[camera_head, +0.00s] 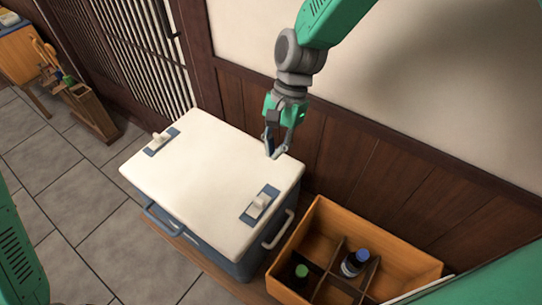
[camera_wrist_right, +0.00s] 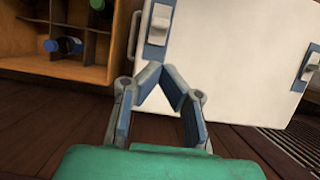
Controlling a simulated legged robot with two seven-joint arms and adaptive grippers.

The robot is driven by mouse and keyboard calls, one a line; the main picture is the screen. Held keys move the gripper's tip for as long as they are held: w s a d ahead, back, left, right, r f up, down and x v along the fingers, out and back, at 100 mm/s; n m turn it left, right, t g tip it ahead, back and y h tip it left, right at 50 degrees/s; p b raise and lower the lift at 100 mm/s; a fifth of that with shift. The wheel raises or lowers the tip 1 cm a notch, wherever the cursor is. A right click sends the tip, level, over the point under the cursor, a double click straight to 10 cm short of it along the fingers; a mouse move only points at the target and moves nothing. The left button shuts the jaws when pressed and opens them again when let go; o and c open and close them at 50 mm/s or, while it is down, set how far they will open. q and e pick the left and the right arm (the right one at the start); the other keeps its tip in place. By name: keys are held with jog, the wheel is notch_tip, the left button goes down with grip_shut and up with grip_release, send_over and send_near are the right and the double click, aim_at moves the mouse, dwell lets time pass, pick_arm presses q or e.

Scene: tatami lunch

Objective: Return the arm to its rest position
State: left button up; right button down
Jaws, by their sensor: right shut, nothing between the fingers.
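My right gripper (camera_head: 276,151) hangs at the end of the green and grey right arm, over the back edge of a cooler box with a white lid (camera_head: 208,178). In the right wrist view its fingers (camera_wrist_right: 162,72) meet at the tips with nothing between them. The lid lies closed on the blue-grey body (camera_head: 181,240). I cannot tell whether the fingertips touch the lid. At the left edge of the head view a green part of my own body shows, but the left gripper does not.
A divided wooden crate (camera_head: 411,265) stands right of the cooler, holding a blue-capped bottle (camera_head: 354,262) and a green-capped bottle (camera_head: 300,273). A wood-panelled wall (camera_head: 340,155) runs close behind. Tiled floor (camera_head: 75,200) lies clear at left. A wooden rack (camera_head: 91,112) stands at far left.

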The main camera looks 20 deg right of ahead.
dwell(0.4)
jog(key=s+d+f+n+t+h+b, duration=0.1)
jog(key=s+d+f+n, duration=0.15)
jog(key=s+f, duration=0.35)
jog(key=s+d+f+n+h+b, duration=0.1)
jog(key=s+d+f, duration=0.25)
jog(key=f, duration=0.45)
jog(key=s+d+f+n, duration=0.2)
jog(key=s, duration=0.2)
jog(key=s+d+f+n+t+h+b, duration=0.1)
jog(key=s+d+f+n, duration=0.1)
jog(key=s, duration=0.3)
jog(key=s+d+f+n+t+b, duration=0.1)
jog(key=s+d+f+n, duration=0.1)
jog(key=s+d+n, duration=0.1)
jog(key=shift+s+d+n, duration=0.25)
jog(key=shift+s+d, duration=0.45)
jog(key=shift+s, duration=0.1)
